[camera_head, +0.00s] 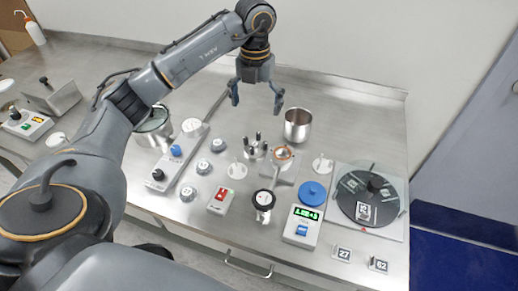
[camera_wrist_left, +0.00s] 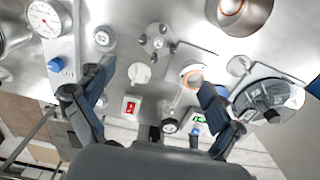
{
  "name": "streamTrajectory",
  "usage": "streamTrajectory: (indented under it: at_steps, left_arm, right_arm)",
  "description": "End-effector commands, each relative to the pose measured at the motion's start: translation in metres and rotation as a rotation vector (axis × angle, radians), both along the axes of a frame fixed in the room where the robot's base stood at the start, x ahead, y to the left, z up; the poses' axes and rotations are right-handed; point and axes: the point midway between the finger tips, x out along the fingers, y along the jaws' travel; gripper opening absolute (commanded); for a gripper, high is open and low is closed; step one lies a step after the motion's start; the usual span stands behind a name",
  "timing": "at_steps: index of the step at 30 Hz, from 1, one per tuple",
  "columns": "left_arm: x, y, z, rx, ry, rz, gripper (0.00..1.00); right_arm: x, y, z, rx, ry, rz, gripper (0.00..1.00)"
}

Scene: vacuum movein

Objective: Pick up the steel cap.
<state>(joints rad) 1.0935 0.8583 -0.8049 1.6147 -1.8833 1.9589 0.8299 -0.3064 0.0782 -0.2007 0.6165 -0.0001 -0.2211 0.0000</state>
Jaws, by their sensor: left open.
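A shiny steel cup-shaped piece (camera_head: 297,124), which I take for the steel cap, stands upright on the steel bench. Its open side faces up. It also shows at the top right of the left wrist view (camera_wrist_left: 240,14), cut by the frame edge. My left gripper (camera_head: 256,98) is open and empty, pointing down above the bench, to the left of the cap and apart from it. Its two fingers also show in the left wrist view (camera_wrist_left: 140,95). My right gripper is not in view.
Near the cap are a pronged metal fitting (camera_head: 256,149), a ring-topped block (camera_head: 283,158) and a blue disc (camera_head: 312,193). A dark round plate (camera_head: 368,199) lies right; a green-display box (camera_head: 302,226) stands in front. A metal pot (camera_head: 154,127) stands left. Bench behind the cap is clear.

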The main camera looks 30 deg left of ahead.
Motion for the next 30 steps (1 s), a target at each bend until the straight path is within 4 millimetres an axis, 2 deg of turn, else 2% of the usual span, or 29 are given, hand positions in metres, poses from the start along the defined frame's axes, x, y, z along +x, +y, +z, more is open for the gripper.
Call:
streamTrajectory:
  at_steps: [9,12,19,24,30]
  left_arm:
    - [-0.002,0.000,-0.057,0.000,0.005,-0.001,0.93]
    - [-0.001,0.000,-0.071,-0.001,0.003,-0.001,0.93]
    - [-0.002,0.000,-0.087,-0.001,0.004,-0.001,0.93]
    - [-0.003,0.001,-0.112,-0.001,0.005,0.000,0.93]
    - [-0.002,0.001,-0.132,0.000,0.000,-0.001,0.93]
  right_arm:
    - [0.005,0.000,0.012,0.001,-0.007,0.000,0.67]
    - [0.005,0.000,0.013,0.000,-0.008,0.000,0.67]
    - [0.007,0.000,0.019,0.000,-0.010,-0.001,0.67]
    - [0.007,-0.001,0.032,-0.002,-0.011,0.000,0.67]
    - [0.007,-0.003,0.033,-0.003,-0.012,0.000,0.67]
